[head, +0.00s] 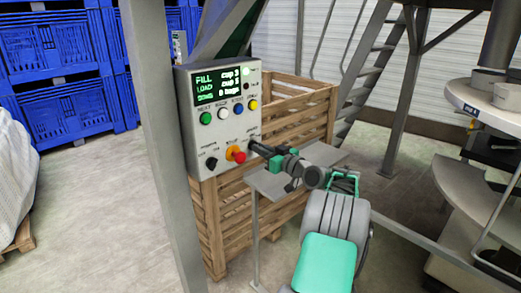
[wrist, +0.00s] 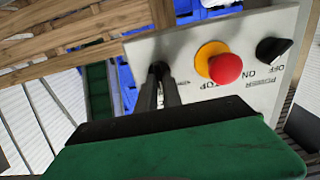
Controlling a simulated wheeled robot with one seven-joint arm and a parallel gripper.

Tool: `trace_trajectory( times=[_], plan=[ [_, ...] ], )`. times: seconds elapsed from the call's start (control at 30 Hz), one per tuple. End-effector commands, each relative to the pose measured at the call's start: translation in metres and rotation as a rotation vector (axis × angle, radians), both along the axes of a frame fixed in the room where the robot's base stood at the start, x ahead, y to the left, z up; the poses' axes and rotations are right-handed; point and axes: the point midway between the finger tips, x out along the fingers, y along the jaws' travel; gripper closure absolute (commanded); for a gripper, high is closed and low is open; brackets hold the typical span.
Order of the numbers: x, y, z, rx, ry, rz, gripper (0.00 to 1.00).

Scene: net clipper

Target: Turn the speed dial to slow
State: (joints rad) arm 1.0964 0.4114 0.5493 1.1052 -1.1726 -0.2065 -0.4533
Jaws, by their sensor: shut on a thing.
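The grey control box (head: 190,140) stands on a post at the left of my arm. My gripper (head: 256,148) reaches the lower right of its front panel, right of the red stop button (head: 237,154). In the wrist view, my gripper (wrist: 160,74) has its dark fingers close together at the panel, beside the red button (wrist: 225,68) on its yellow ring. The fingers are shut on the speed dial, which they almost wholly hide. Its pointing direction and the slow mark cannot be made out.
A black power knob (head: 211,163) sits left of the stop button; it shows in the wrist view (wrist: 272,50) too. Coloured buttons (head: 223,112) and a screen (head: 221,85) are above. A wooden crate (head: 292,93) stands behind, with a grey shelf (head: 285,184) below my arm.

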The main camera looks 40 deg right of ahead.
Motion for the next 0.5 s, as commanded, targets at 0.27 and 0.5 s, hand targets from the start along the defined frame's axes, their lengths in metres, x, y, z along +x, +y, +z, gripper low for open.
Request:
trace_trajectory(
  times=[0.27,0.5],
  plan=[
    [-0.0001,0.0,-0.0026,-0.02,-0.002,0.0,1.0],
    [-0.0002,0.0007,-0.0091,-0.123,-0.004,0.0,1.0]
  ],
)
